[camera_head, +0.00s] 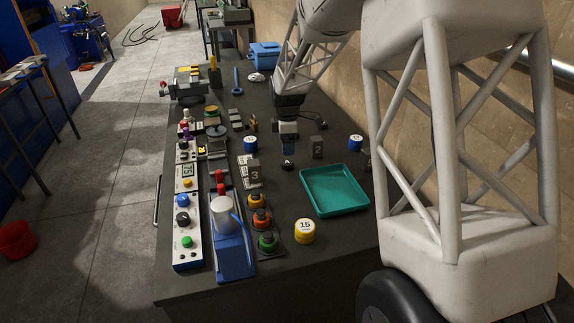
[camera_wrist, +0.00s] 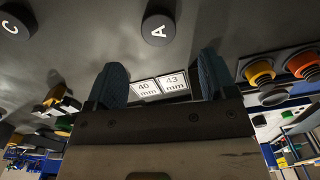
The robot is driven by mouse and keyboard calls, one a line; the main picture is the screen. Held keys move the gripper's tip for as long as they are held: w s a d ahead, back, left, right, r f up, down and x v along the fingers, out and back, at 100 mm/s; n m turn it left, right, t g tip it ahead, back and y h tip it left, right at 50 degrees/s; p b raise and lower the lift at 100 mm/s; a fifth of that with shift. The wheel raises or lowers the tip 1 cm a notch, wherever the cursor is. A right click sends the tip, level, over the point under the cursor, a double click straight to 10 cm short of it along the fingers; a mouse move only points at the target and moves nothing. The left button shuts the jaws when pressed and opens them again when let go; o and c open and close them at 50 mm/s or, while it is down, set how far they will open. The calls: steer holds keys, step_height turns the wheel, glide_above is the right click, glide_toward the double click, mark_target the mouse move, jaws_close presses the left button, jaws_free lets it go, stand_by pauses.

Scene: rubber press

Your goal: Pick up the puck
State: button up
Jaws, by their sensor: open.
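A black puck marked "A" (camera_wrist: 158,28) lies on the dark table, ahead of my fingertips in the wrist view. In the head view this puck (camera_head: 287,163) is a small dark disc just below my gripper (camera_head: 288,147). A second black puck marked "C" (camera_wrist: 14,24) is at the upper left of the wrist view. The fingers are apart from both pucks. The task does not say which puck is meant.
A green tray (camera_head: 306,192) lies to the right. A yellow cylinder marked "15" (camera_head: 304,231) and blue cylinders (camera_head: 250,144) stand around. A blue-based press (camera_head: 233,250) and a control panel (camera_head: 187,215) line the left side. White size labels (camera_wrist: 160,85) lie near the fingers.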

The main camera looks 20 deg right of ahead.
mark_target(287, 162)
steer(key=shift+f, duration=1.15)
steer(key=shift+w+f, duration=0.1)
steer(key=shift+f, duration=2.5)
steer(key=c, duration=1)
steer(key=shift+r, duration=0.1)
